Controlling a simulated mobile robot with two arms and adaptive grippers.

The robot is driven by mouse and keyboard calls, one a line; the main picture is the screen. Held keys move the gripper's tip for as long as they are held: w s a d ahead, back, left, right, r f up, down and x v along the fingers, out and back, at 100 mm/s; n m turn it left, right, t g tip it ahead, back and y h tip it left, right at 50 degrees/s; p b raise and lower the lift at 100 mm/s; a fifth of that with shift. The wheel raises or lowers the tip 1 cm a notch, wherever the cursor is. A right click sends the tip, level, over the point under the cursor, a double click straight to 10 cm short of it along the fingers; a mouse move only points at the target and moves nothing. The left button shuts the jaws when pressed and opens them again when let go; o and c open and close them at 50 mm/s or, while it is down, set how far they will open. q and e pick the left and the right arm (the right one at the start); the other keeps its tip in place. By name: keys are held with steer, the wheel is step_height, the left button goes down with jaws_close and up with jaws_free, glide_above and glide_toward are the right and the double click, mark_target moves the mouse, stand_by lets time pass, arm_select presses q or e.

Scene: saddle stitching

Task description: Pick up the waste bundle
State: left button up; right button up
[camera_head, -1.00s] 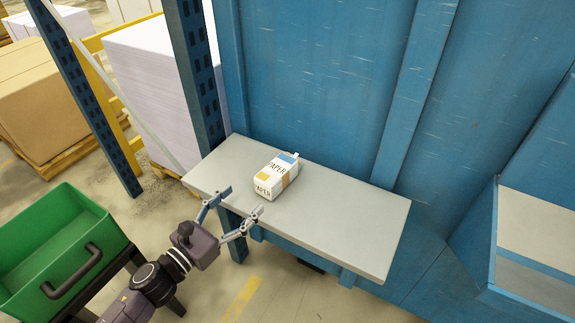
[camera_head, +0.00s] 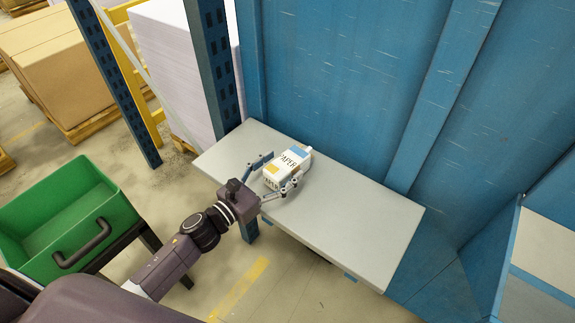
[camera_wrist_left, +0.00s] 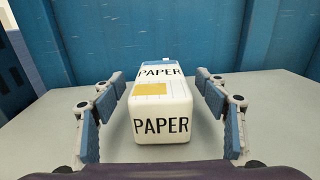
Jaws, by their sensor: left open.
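The waste bundle is a white block (camera_head: 287,168) marked "PAPER", with orange and blue patches. It lies on the grey shelf (camera_head: 350,220) in front of the blue machine. My left gripper (camera_head: 276,172) is open, its two fingers at either side of the bundle's near end. In the left wrist view the bundle (camera_wrist_left: 160,112) stands between the open fingers (camera_wrist_left: 160,106), with a gap on each side. My right gripper is not in view.
A green bin (camera_head: 65,215) with a dark handle stands at the left. A blue perforated post (camera_head: 213,60) rises at the shelf's left end. The blue machine wall (camera_head: 340,80) is close behind the bundle. The shelf's right part is clear.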

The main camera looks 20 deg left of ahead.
arm_select(q)
steer(key=shift+x, duration=1.25)
steer(key=shift+c, duration=0.4)
steer(key=c, duration=1.2)
